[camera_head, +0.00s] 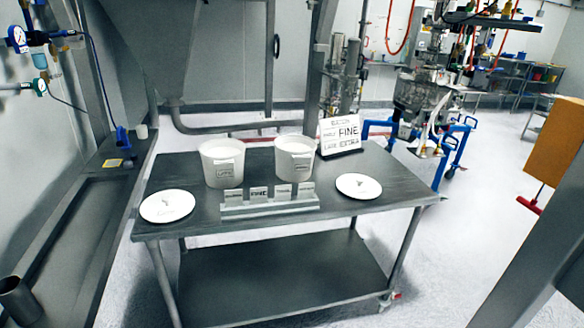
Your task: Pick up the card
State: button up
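Several small cards stand side by side in a pale grey holder (270,208) at the front middle of the grey table (385,215). The second card from the left (259,193) seems to read "FINE"; print on the other cards is too small to read. A larger white sign (340,134) with "FINE" in big letters stands tilted back at the table's rear right. Which of these is the task's card I cannot tell. My gripper does not show in this view, and nothing held is visible.
Two white labelled buckets (222,163) (294,158) stand behind the holder. White plates with small heaps flank it, left (167,206) and right (359,187). A dark bench (70,235) runs along the left; a grey beam (530,260) crosses lower right. Floor is clear right of the table.

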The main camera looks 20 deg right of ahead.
aim_at(258, 195)
jog(key=z, duration=0.2)
jog(key=i, duration=0.85)
jog(key=z, duration=0.45)
jog(key=i, duration=1.3)
jog(key=u, duration=0.1)
